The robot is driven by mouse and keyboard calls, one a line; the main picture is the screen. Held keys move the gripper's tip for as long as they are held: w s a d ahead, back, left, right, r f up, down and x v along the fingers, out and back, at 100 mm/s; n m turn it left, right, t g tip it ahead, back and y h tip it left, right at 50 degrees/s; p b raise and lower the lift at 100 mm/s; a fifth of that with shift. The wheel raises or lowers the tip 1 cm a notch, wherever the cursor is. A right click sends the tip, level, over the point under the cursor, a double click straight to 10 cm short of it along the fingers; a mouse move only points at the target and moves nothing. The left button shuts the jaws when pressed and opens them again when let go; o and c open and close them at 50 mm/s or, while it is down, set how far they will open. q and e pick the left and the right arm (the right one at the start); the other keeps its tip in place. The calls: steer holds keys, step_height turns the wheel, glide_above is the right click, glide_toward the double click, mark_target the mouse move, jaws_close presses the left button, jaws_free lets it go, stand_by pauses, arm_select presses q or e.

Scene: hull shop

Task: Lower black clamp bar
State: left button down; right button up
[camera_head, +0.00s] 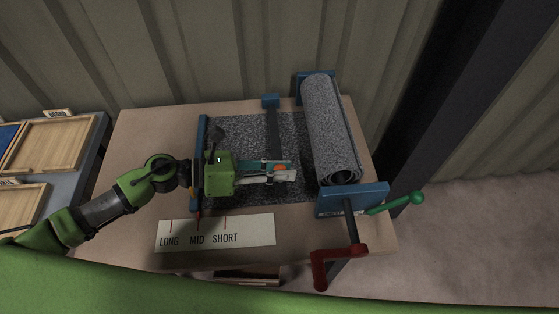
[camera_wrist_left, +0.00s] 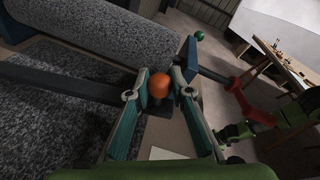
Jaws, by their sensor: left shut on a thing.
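The black clamp bar (camera_head: 272,135) runs from a blue block at the back across the grey carpet sheet (camera_head: 240,130) towards the front. Its orange knob (camera_head: 281,168) shows between the fingers of my left gripper (camera_head: 292,172). In the left wrist view the orange knob (camera_wrist_left: 158,86) sits between the two fingertips, which are shut on it, and the bar (camera_wrist_left: 60,80) runs off to the left over the carpet. I cannot tell whether the bar touches the carpet. My gripper hides part of the bar's near end. My right gripper is not in view.
A grey carpet roll (camera_head: 328,125) lies between blue end stands to the right. A red crank (camera_head: 325,268) and a green-knobbed lever (camera_head: 405,203) stick out at the front right. A LONG, MID, SHORT scale (camera_head: 250,231) lies in front. Wooden trays (camera_head: 50,143) stand left.

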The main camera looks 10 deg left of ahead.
arm_select(q)
steer(key=shift+m+t, duration=0.5)
steer(key=shift+m, duration=0.4)
steer(key=shift+s+d+f+b, duration=0.1)
steer(key=shift+s+f+b, duration=0.15)
steer(key=shift+f+b, duration=0.85)
steer(key=shift+s+f+b, duration=0.2)
steer(key=shift+f+b, duration=0.8)
steer(key=shift+f, duration=0.15)
steer(key=shift+s+d+f+b, duration=0.1)
steer(key=shift+s+f+b, duration=0.15)
steer(key=shift+f+b, duration=0.85)
steer(key=c, duration=1.8)
jaws_free()
steer(key=shift+a, duration=0.1)
steer(key=shift+s+a, duration=0.1)
steer(key=shift+a, duration=0.15)
steer(key=v, duration=1.1)
steer(key=shift+a+r, duration=0.15)
steer(key=shift+a, duration=0.05)
